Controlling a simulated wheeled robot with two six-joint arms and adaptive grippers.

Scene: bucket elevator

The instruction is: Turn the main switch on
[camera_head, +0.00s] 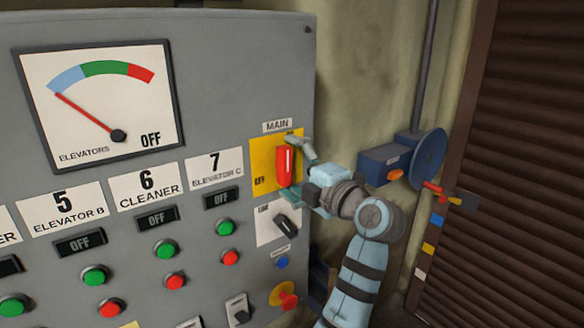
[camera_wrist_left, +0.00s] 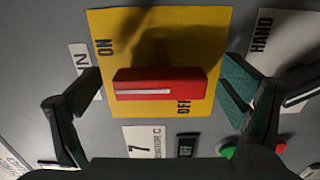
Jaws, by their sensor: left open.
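The main switch is a red handle (camera_head: 284,166) on a yellow plate (camera_head: 262,160) under a MAIN label, at the panel's right edge. The handle stands upright in the head view, with OFF printed to its lower left. In the left wrist view the handle (camera_wrist_left: 160,84) lies across the yellow plate (camera_wrist_left: 160,30), with ON at upper left and OFF at lower right. My left gripper (camera_head: 301,172) is open in front of the switch, one finger near each end of the handle. Gaps show between fingers and handle in the wrist view. My right gripper is out of view.
Below the switch are a black selector knob (camera_head: 286,224), a blue button (camera_head: 282,262) and a red-yellow stop button (camera_head: 284,295). The dial (camera_head: 98,105) needle points to its low end, with OFF beside it. A blue motor-like unit (camera_head: 385,163) is right of my arm.

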